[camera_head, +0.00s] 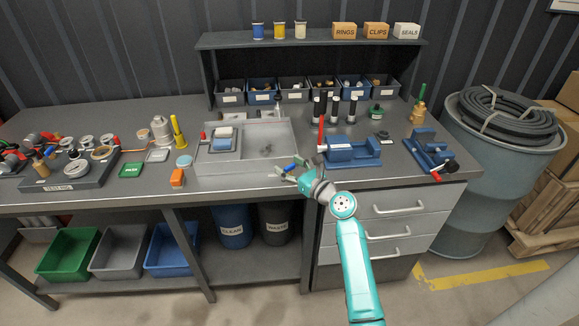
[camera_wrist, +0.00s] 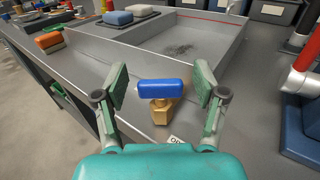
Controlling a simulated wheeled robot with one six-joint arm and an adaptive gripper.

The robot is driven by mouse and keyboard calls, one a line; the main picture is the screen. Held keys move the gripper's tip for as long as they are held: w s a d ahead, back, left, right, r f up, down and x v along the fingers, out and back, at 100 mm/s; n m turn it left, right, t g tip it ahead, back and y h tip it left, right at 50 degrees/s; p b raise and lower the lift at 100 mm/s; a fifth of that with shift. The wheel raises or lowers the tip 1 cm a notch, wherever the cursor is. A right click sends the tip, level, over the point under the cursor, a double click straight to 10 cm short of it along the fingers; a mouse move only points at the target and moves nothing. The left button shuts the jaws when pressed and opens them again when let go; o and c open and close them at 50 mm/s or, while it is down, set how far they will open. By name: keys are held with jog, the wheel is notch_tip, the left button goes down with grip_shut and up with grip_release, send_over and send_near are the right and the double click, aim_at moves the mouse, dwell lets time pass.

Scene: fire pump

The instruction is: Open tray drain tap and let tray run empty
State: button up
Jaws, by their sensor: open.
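The tray drain tap has a blue handle (camera_wrist: 160,88) and a brass body (camera_wrist: 163,110). It sits at the front of the grey tray (camera_head: 235,170), near the bench edge. The handle lies crosswise over the body in the wrist view. In the head view the blue handle (camera_head: 291,167) shows beside my gripper (camera_head: 286,172). My gripper (camera_wrist: 162,82) is open, with one finger on each side of the handle and visible gaps between. The tray floor (camera_wrist: 205,45) has a dark patch; I cannot tell whether liquid stands in it. The tap's outlet is hidden.
A small tray with sponges (camera_head: 222,143) stands at the large tray's left. An orange block (camera_head: 177,178) lies near the bench edge. A blue vise-like fixture (camera_head: 350,153) with a red upright handle stands close on the right. Bins marked CLEAN (camera_head: 232,228) and WASTE (camera_head: 276,226) stand below.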

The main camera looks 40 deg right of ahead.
jog(key=shift+c, duration=0.3)
jog(key=c, duration=1.1)
jog(key=shift+d+n+y, duration=0.1)
jog(key=shift+n+y, duration=0.4)
jog(key=shift+y, duration=0.2)
jog(key=n+y, duration=0.2)
jog(key=y, duration=0.1)
jog(key=shift+g, duration=0.3)
jog(key=n+g+y, duration=0.2)
jog(key=n+y, duration=0.1)
jog(key=y, duration=0.2)
jog(key=shift+r+n, duration=0.1)
jog(key=shift+n, duration=0.2)
jog(key=n+g+y, duration=0.4)
jog(key=g+y, duration=0.1)
jog(key=shift+n+g, duration=0.3)
